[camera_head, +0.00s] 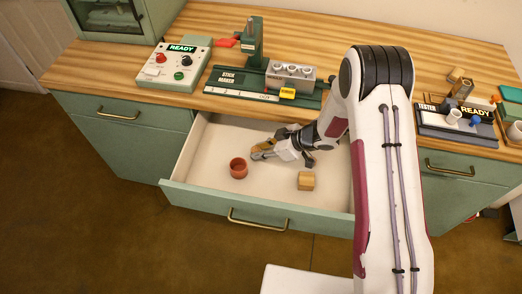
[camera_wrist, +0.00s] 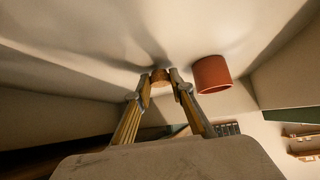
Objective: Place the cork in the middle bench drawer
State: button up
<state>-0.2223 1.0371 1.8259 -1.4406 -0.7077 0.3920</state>
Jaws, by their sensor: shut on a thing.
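The middle bench drawer (camera_head: 220,209) is pulled open, with a pale interior. My gripper (camera_head: 257,154) is inside it, low near the drawer floor. In the wrist view my gripper (camera_wrist: 160,82) is shut on the cork (camera_wrist: 160,76), a small brown piece held between the fingertips. In the head view the cork is too small and covered to make out clearly. I cannot tell whether the cork touches the drawer floor.
A reddish-brown cup (camera_head: 238,168) stands in the drawer just left of my gripper; it also shows in the wrist view (camera_wrist: 212,75). A wooden block (camera_head: 306,181) lies to the right. The bench top (camera_head: 190,98) holds several devices. The drawer's front left floor is clear.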

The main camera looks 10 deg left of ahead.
jog(key=shift+f, duration=0.3)
jog(key=shift+f, duration=0.15)
jog(key=o, duration=0.7)
jog(key=shift+c, duration=0.2)
jog(key=shift+v, duration=1.05)
jog(key=v, duration=1)
